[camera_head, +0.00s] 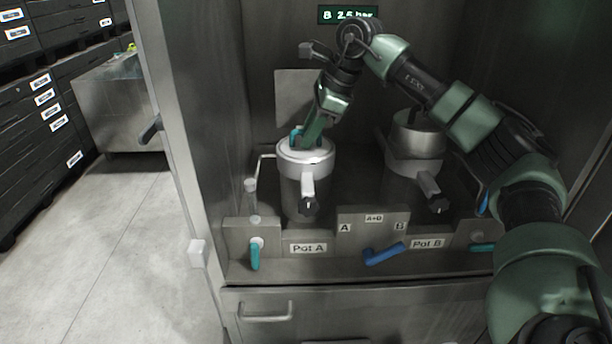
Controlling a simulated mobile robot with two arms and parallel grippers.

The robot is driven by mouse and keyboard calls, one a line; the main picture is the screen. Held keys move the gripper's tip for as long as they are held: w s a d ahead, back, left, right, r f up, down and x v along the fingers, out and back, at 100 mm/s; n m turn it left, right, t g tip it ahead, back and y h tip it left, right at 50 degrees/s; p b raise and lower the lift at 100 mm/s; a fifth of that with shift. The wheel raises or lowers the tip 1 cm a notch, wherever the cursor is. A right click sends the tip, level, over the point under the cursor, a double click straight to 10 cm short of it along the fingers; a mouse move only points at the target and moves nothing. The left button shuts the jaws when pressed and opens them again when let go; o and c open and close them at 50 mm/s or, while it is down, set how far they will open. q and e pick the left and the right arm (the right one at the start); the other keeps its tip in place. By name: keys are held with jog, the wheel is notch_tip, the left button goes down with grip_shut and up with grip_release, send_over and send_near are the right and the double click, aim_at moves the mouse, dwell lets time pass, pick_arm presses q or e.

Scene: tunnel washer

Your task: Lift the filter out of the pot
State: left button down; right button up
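Pot A (291,196) is a metal pot at the left of the cabinet, with a bright collar (306,171) around its top and a clamp handle at its front. My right arm comes in from the right, and my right gripper (305,143) points down at the pot's mouth. A small teal piece (295,133) shows beside the fingers, possibly the filter's handle. The filter's body is not visible; the pot wall and gripper hide the inside. I cannot tell whether the fingers are closed on anything. My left gripper is not in view.
Pot B (399,192) stands to the right, with a metal cylinder (418,139) at its top, partly behind my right arm. A blue lever (384,254) and a teal valve handle (255,255) are on the front panel. Cabinet walls enclose the pots; open floor lies left.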

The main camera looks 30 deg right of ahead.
grip_shut()
jog(key=shift+w, duration=0.1)
dwell(1.2)
